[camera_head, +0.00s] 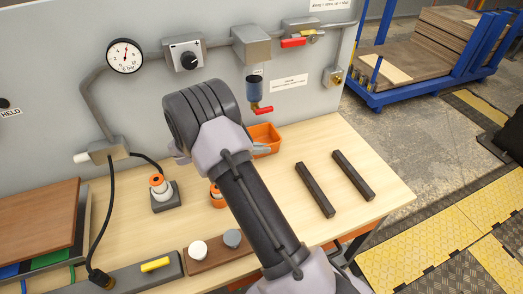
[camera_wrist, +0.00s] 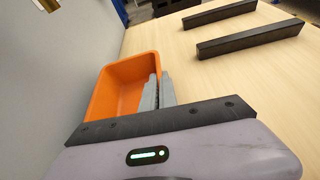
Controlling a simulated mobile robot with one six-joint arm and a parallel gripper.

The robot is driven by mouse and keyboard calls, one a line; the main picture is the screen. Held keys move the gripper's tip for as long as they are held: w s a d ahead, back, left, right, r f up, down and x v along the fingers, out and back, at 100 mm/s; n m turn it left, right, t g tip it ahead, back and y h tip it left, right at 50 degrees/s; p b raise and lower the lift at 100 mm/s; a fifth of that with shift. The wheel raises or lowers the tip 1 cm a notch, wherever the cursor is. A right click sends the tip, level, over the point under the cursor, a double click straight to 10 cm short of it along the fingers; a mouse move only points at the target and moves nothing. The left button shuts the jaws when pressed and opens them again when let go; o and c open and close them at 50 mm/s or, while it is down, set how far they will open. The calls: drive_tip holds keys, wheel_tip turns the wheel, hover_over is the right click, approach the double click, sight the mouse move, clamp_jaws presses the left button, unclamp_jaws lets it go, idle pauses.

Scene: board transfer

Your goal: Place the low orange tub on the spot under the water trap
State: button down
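The low orange tub (camera_head: 265,133) is at the back of the wooden bench, close to the grey panel. It also shows in the wrist view (camera_wrist: 118,92), empty inside. The water trap (camera_head: 254,88), a blue bowl with a red drain lever, hangs on the panel just above the tub. My gripper (camera_wrist: 159,88) has one grey finger inside the tub and one outside. The fingers are close together on its near-right wall. In the head view my wrist and arm hide part of the tub. I cannot tell whether its base touches the bench, and the spot is not visible.
Two dark bars (camera_head: 314,190) (camera_head: 353,175) lie on the bench to the right. An orange-topped fitting on a dark base (camera_head: 163,194) stands to the left. Stacked boards (camera_head: 38,220) are at far left. The panel is close behind the tub.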

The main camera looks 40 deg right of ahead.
drive_tip(key=c, duration=2.1)
unclamp_jaws()
drive_tip(key=shift+f, duration=0.1)
drive_tip(key=o, duration=0.4)
